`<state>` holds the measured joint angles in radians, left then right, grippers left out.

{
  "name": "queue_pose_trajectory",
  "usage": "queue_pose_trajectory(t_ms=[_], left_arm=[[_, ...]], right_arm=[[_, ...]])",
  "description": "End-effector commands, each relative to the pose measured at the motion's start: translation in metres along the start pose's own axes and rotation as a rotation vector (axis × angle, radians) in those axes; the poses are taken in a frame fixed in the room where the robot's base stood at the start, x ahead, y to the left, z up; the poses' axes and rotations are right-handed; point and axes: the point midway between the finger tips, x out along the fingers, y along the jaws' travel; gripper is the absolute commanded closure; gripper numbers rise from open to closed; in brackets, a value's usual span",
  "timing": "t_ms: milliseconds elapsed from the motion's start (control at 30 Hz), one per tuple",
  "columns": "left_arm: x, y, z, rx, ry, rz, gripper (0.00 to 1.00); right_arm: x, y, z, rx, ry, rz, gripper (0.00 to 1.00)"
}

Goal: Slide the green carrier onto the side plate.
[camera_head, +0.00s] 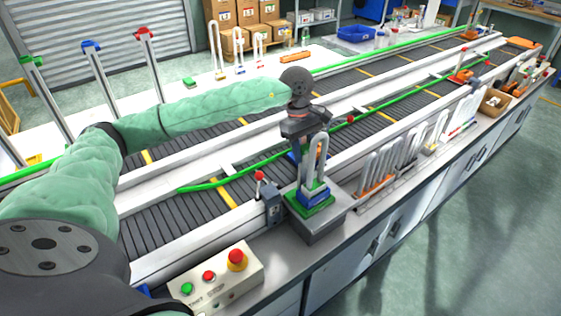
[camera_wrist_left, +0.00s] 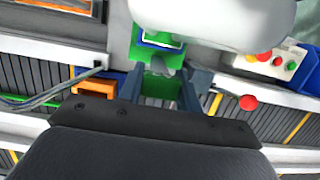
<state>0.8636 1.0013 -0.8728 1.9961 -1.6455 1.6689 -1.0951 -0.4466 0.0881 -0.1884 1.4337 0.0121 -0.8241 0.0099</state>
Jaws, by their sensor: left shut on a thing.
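The green carrier (camera_head: 308,208) sits low on a grey block (camera_head: 318,229) at the near edge of the bench, with a blue piece and upright clear looped tubes above it. In the left wrist view, green (camera_wrist_left: 148,62) shows ahead of and between the fingers, below a blue-edged piece (camera_wrist_left: 160,40). My left gripper (camera_wrist_left: 162,93) is shut on the green carrier, though the contact is partly hidden. In the head view it comes down from above, just behind the tubes. I cannot tell for sure which surface is the side plate. My right gripper is out of view.
A control box (camera_head: 215,277) with red and green buttons stands left of the block. A small post with a red knob (camera_head: 259,176) is close by. A rack of clear tubes (camera_head: 388,172) stands to the right. The conveyor (camera_head: 165,225) runs behind.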

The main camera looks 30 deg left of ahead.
Motion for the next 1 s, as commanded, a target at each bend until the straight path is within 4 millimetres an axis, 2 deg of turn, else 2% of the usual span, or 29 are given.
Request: queue_pose_trajectory(t_ms=[733,767,833,867,1000], left_arm=[[0.009,0.0,0.03,0.002,0.0,-0.001,0.88],[0.008,0.0,0.029,0.001,0.0,-0.001,0.6],[0.008,0.0,0.029,0.001,0.0,-0.001,0.46],[0.008,0.0,0.029,0.001,0.0,-0.001,0.42],[0.008,0.0,0.029,0.0,0.0,-0.001,0.42]], right_arm=[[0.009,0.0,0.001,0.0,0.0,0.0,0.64],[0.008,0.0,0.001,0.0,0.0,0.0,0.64],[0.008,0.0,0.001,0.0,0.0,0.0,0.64],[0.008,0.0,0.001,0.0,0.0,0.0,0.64],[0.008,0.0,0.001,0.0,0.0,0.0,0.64]])
